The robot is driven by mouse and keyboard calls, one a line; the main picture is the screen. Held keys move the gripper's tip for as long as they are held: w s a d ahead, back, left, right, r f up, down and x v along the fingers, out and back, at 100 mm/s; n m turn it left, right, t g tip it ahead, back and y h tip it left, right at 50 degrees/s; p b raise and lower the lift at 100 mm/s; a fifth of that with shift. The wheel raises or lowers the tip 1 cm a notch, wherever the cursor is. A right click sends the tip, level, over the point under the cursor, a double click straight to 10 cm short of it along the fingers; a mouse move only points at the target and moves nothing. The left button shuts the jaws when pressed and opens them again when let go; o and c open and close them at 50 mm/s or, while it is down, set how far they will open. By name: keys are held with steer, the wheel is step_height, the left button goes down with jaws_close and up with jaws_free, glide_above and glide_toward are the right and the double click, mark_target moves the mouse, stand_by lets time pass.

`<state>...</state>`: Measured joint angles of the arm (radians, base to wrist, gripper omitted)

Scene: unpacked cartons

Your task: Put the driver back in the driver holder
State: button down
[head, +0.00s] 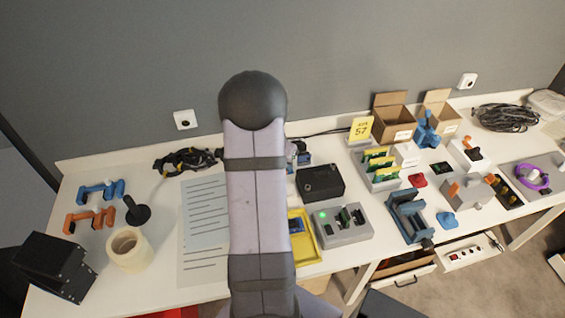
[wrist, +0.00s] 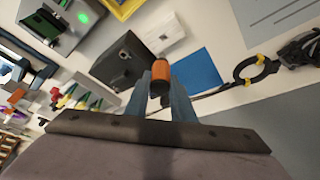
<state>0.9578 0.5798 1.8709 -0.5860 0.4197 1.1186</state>
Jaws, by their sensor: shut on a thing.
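In the wrist view my gripper (wrist: 160,90) is shut on the driver, whose orange handle (wrist: 161,70) with a dark end shows between the two blue-grey fingers. The rest of the driver is hidden. The driver is above the table, between a black box and a flat blue piece (wrist: 198,72). A blue piece also shows in the head view (head: 304,159), partly behind my arm. I cannot tell whether it is the driver holder. In the head view my arm hides my gripper and the driver.
The black box (head: 320,182) stands close by, with a grey box with a green light (head: 342,234) and yellow tray (head: 306,258) nearer the front. Black cable (head: 186,160) lies left near the wall; printed paper (head: 204,215) lies left of my arm. Cartons (head: 393,120) stand at the back right.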

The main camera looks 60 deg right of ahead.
steer(key=shift+f, duration=0.2)
steer(key=shift+f+b, duration=1.5)
steer(key=shift+f, duration=0.65)
steer(key=shift+r, duration=0.1)
steer(key=shift+f+b, duration=1.95)
steer(key=shift+b, duration=0.3)
steer(key=c, duration=1.4)
jaws_free()
steer(key=shift+c, duration=0.2)
steer(key=shift+r, duration=0.15)
steer(key=v, duration=0.7)
steer(key=shift+b, duration=0.45)
